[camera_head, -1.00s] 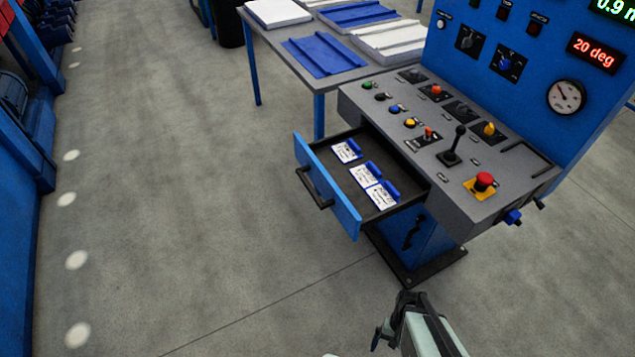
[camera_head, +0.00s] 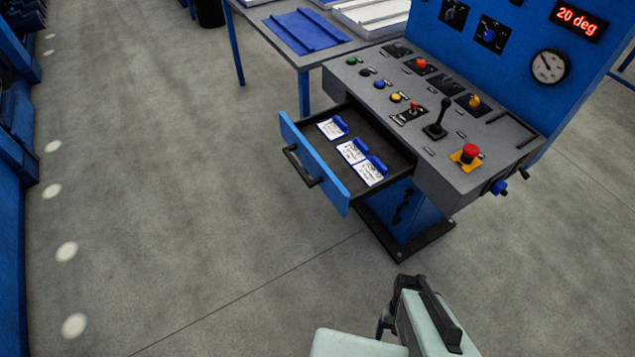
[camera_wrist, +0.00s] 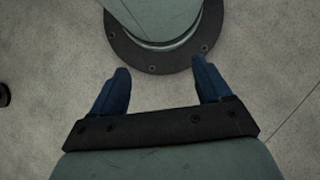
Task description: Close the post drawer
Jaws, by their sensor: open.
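The post drawer (camera_head: 313,172) is pulled out from the left side of the grey and blue control post (camera_head: 470,170). It has a blue front with a black bar handle (camera_head: 301,167). Several white cards with blue clips lie in its dark tray. My gripper shows in the wrist view (camera_wrist: 158,85), its two blue fingers apart with nothing between them, above the floor and my own round base. In the head view my pale arm is at the bottom, well below and right of the drawer and apart from it; the fingertips cannot be made out there.
The post's top carries buttons, a black lever (camera_head: 440,118) and a red emergency button (camera_head: 469,152). A table (camera_head: 283,49) with blue and white panels stands behind the drawer. The concrete floor left of the drawer front is clear.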

